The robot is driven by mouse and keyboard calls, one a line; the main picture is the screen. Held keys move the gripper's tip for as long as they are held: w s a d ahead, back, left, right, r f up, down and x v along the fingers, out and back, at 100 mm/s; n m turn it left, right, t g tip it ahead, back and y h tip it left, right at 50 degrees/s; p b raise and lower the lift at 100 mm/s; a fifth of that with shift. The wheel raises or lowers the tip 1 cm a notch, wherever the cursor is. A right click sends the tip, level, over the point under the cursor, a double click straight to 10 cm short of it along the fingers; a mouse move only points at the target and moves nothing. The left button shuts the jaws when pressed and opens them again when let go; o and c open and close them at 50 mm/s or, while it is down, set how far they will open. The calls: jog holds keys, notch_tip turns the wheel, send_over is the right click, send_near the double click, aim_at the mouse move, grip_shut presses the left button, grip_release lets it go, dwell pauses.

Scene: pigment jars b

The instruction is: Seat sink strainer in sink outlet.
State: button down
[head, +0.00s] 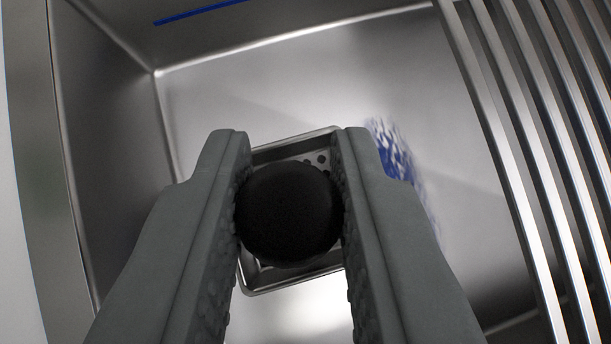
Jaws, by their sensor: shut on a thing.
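My gripper (290,150) is shut on the round black knob (289,215) of the sink strainer, one finger on each side. Part of a perforated metal plate (318,159) with dark holes shows just beyond the knob. A square metal rim (292,142) surrounds this plate, over the sink floor. The knob and fingers hide most of the square's middle and sides. I cannot tell whether the rim belongs to the strainer or to the sink outlet, nor whether the strainer touches the outlet.
The steel sink (225,100) has a high wall on the left (105,130). A rack of metal bars (520,150) crosses the right side. A blue pigment smear (396,160) lies on the sink floor right of the square. A blue strip (200,12) shows on the far wall.

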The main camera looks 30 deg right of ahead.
aim_at(292, 213)
jog(key=shift+f, duration=0.1)
jog(key=shift+f, duration=2.8)
jog(key=shift+f, duration=1.3)
jog(key=c, duration=1.1)
grip_release()
jog(key=shift+c, duration=0.2)
notch_tip(292, 213, up, 10)
jog(key=shift+f, duration=0.1)
jog(key=shift+s, duration=0.1)
